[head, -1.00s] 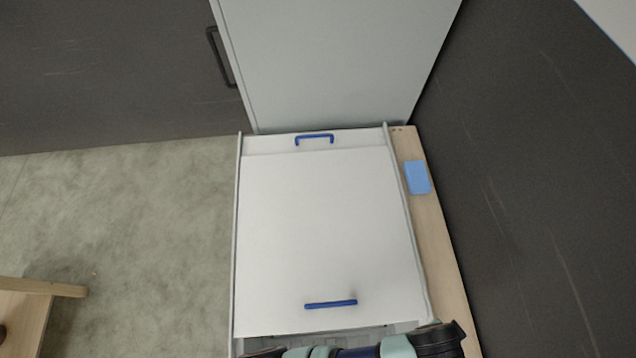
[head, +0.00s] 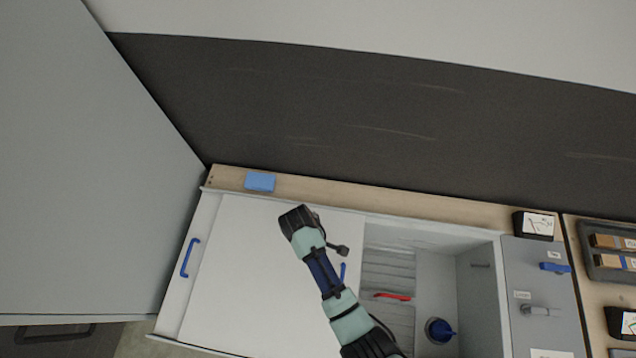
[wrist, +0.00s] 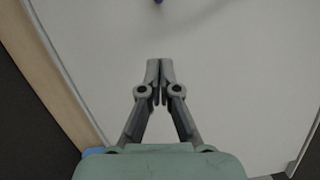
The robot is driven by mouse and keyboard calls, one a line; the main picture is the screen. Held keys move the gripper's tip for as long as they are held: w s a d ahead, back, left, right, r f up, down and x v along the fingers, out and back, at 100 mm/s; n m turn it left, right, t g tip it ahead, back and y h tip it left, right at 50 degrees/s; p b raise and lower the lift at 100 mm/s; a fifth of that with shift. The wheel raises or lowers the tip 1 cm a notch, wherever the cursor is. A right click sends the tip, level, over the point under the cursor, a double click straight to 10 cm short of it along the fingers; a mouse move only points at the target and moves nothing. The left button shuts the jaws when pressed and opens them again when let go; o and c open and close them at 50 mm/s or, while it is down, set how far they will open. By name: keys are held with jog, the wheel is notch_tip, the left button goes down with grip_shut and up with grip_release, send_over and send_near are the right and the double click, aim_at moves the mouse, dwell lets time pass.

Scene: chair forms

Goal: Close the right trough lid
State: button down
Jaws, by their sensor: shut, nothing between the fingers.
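A white sliding lid (head: 260,265) covers the left part of the trough in the head view. A blue handle (head: 343,273) near its right edge is partly hidden by my arm. A second white panel strip with another blue handle (head: 190,257) shows at the far left end; I cannot tell which panel is the right lid. The trough's right part (head: 415,235) is open. My gripper (wrist: 158,66) is shut and empty over a white lid surface in the wrist view, with a bit of blue at the top edge. Its fingertips cannot be made out in the head view.
A blue block (head: 260,181) lies on the wooden ledge behind the trough. A red handle (head: 392,296) and a blue knob (head: 438,330) are inside the open part. A grey panel with valves (head: 545,300) and a gauge (head: 534,225) stand at right. A dark wall rises behind.

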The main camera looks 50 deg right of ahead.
jog(key=x, duration=0.6)
jog(key=s, duration=0.1)
jog(key=s+d+p, duration=0.1)
jog(key=s, duration=0.1)
jog(key=shift+s+r, duration=0.15)
jog(key=shift+s+d, duration=0.1)
jog(key=shift+s, duration=0.15)
jog(key=shift+d, duration=0.1)
